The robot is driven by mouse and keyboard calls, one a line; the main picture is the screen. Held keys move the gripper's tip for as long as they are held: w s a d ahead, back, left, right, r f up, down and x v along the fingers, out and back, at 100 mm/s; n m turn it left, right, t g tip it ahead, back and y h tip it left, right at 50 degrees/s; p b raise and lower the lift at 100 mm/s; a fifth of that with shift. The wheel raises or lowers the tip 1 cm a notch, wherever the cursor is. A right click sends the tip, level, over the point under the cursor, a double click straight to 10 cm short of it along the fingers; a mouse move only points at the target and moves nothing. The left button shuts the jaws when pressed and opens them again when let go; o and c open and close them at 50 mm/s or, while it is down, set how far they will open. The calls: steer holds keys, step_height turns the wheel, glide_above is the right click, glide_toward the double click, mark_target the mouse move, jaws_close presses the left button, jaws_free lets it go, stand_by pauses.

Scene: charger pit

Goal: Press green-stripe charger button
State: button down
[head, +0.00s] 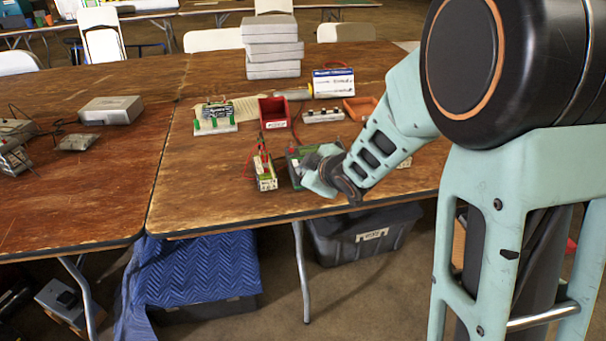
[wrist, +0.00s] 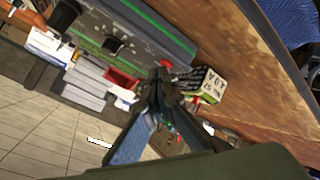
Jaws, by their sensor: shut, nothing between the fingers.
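The green-stripe charger (head: 295,158) is a dark box with green edging near the table's front edge, partly hidden behind my gripper in the head view. In the wrist view, the charger (wrist: 120,42) shows a grey face with bright green stripes and dark knobs. A red part (wrist: 164,64), possibly a button, shows near its edge. My gripper (head: 318,182) is shut and empty, close beside the charger. In the wrist view, my gripper's fingertips (wrist: 160,88) lie near the red part. I cannot tell whether they touch it.
A small labelled battery box (head: 266,176) with red clips stands left of the charger. Behind are a red bin (head: 273,112), a green-and-white rack (head: 214,122), an orange tray (head: 360,107) and stacked grey boxes (head: 273,48).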

steer(key=shift+s+r+p, duration=0.15)
steer(key=shift+r+p, duration=0.3)
steer(key=shift+r, duration=0.2)
steer(key=r+p, duration=0.2)
steer(key=r, duration=0.1)
steer(key=s+r+p, duration=0.1)
steer(key=r+p, duration=0.1)
steer(key=shift+d, duration=0.2)
steer(key=shift+w+r, duration=0.1)
stand_by(0.6)
